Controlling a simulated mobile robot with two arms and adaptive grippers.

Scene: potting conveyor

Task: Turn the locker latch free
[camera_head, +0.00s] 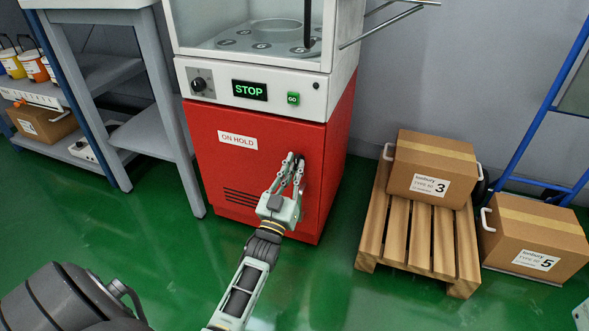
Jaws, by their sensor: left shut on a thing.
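The red locker (222,172) forms the lower part of a machine and bears an "ON HOLD" label (238,140) and dark vent slots. Its door looks closed. The latch (301,160) is a small dark part near the right edge of the door's front, mostly hidden by my fingers. My left gripper (296,164) reaches up to it from below and its fingers are shut on the latch. How far the latch is turned cannot be told. My right gripper does not show.
Above the locker, a panel holds a dark knob (199,84), a "STOP" display (249,90) and a green "GO" button (293,98). Right stands a wooden pallet (420,240) with a carton (432,168); another carton (535,236) is beside it. Left is a grey bench (162,95). Green floor between is clear.

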